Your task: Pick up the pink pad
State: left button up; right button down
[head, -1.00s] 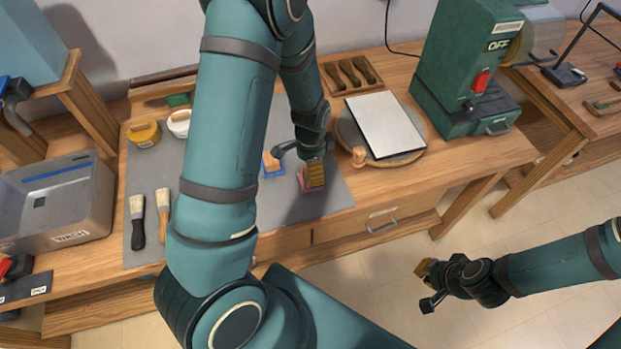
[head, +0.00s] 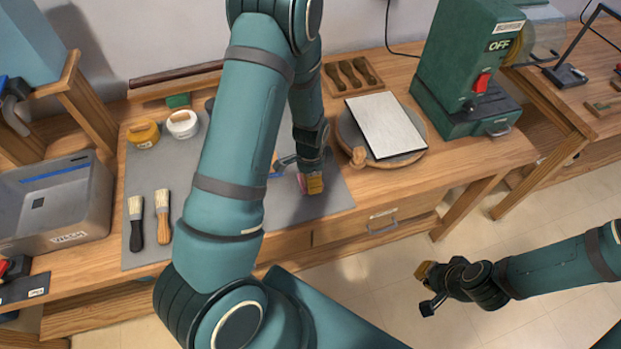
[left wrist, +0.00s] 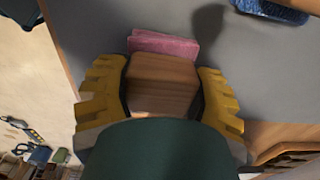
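The pink pad (left wrist: 163,44) has a wooden block (left wrist: 162,82) as its back, and rests on the grey mat (head: 330,197). In the head view a sliver of the pad (head: 301,183) shows beside my left gripper (head: 314,184). In the left wrist view the yellow fingers of my left gripper (left wrist: 163,82) stand on either side of the wooden block. They look open, with narrow gaps; contact is not clear. My right gripper (head: 424,272) is away from the bench, over the floor; its opening cannot be told.
A blue pad (left wrist: 272,9) lies nearby on the mat. A round board with a pale plate (head: 385,124) is to the right, a green machine (head: 463,75) beyond. Two brushes (head: 163,215), tubs (head: 182,123) and a grey wash bin (head: 52,205) are to the left.

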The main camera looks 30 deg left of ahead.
pick_arm(q)
jog(key=shift+r, duration=0.1)
notch_tip(320, 180, up, 10)
jog(key=shift+f+p, duration=0.1)
jog(key=shift+p, duration=0.65)
jog(key=shift+o, duration=0.9)
jog(key=shift+c, duration=0.3)
jog(key=shift+w, duration=0.1)
